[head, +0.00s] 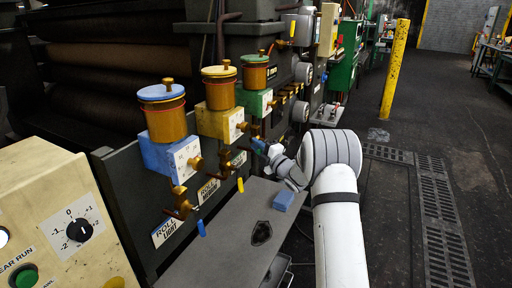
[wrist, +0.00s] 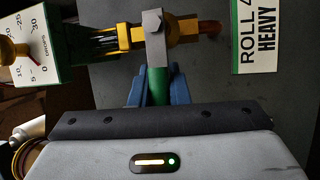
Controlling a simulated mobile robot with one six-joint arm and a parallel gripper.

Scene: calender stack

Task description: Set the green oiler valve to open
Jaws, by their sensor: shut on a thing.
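The green oiler (head: 253,88) has a brass cup and a green block, third in the row in the head view. Part of its white drops dial (wrist: 38,72) shows at the left of the wrist view. Its brass valve (wrist: 180,32) has a grey lever plate with a green handle (wrist: 157,88). The handle points down toward my gripper, across the line of the brass pipe in the wrist view. My gripper's blue fingers (wrist: 156,94) are shut on the handle, one on each side. In the head view, my gripper (head: 262,147) is partly hidden by my wrist.
A blue oiler (head: 165,110) and a yellow oiler (head: 220,100) stand left of the green one. Their blue (head: 201,228) and yellow (head: 240,184) valve handles hang below. A blue block (head: 283,200) lies on the grey shelf (head: 225,255). A "Roll 4 Heavy" label (wrist: 256,35) is beside the valve.

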